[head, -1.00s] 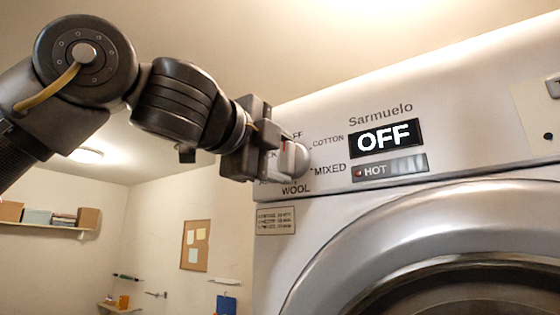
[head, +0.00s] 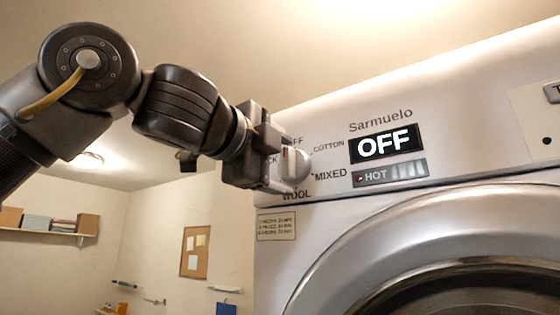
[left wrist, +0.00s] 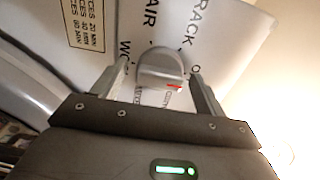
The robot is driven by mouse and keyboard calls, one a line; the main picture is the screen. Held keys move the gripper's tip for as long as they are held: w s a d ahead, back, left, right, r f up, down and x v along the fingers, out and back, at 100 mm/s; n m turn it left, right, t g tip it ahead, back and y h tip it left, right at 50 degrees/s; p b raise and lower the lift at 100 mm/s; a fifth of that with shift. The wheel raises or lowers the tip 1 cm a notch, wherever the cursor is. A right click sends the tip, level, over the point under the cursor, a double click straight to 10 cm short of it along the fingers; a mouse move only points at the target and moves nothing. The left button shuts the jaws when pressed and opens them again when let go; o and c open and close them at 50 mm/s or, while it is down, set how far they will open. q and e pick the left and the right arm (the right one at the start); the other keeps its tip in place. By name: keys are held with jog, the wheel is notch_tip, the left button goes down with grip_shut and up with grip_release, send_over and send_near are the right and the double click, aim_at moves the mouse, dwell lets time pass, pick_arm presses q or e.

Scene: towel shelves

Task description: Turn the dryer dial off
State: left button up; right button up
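The dryer dial (head: 296,164) is a round light-grey knob with a red mark, on the dryer's front panel. In the head view its red mark is at the top, towards the partly hidden OFF label. The dryer display (head: 384,141) reads OFF. My left gripper (head: 279,166) is at the dial's left side and hides some labels. In the left wrist view the dial (left wrist: 160,68) sits between the two spread fingers of my left gripper (left wrist: 160,72), with gaps on both sides. My right gripper is not in view.
The dryer (head: 480,125) fills the right side, with its round door (head: 400,235) below the panel. A HOT indicator (head: 389,173) is under the display. A shelf with boxes (head: 40,231) and a corkboard (head: 195,252) are on the far walls.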

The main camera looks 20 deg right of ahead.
pick_arm(q)
jog(key=shift+a, duration=0.1)
jog(key=shift+s+a+f+b, duration=0.1)
jog(key=shift+s+a+b, duration=0.2)
jog(key=shift+b, duration=0.2)
jog(key=b+v, duration=0.4)
jog(key=v, duration=0.5)
jog(key=shift+s+a, duration=0.25)
jog(key=shift+a, duration=0.05)
